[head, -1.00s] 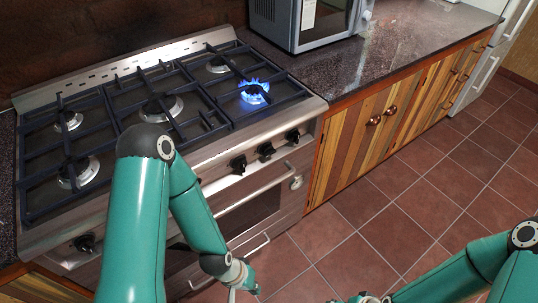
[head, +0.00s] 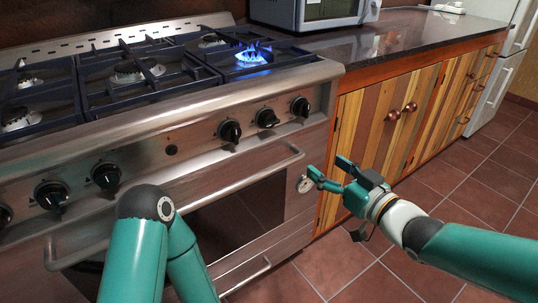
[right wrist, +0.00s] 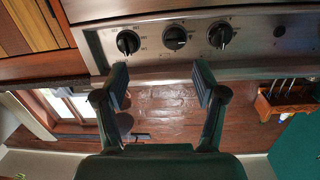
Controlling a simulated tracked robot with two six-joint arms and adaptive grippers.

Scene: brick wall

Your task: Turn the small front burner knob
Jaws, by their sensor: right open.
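The stove front in the head view carries a row of black knobs. Three sit at the right end: the rightmost knob (head: 300,107), the middle one (head: 267,118) and the left one of the three (head: 230,131). No label there tells which is the small front burner knob. A blue flame (head: 254,55) burns on the right front burner. My right gripper (head: 328,168) is open and empty, below and right of the rightmost knob, apart from it. In the right wrist view three knobs, one in the middle (right wrist: 175,38), lie beyond the spread fingers (right wrist: 162,77). My left gripper is out of view.
The oven handle (head: 190,204) sticks out below the knobs, left of my right gripper. A wooden cabinet (head: 375,131) adjoins the stove on the right. A microwave (head: 290,12) stands on the dark countertop (head: 385,38). The tiled floor (head: 455,190) at the right is open.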

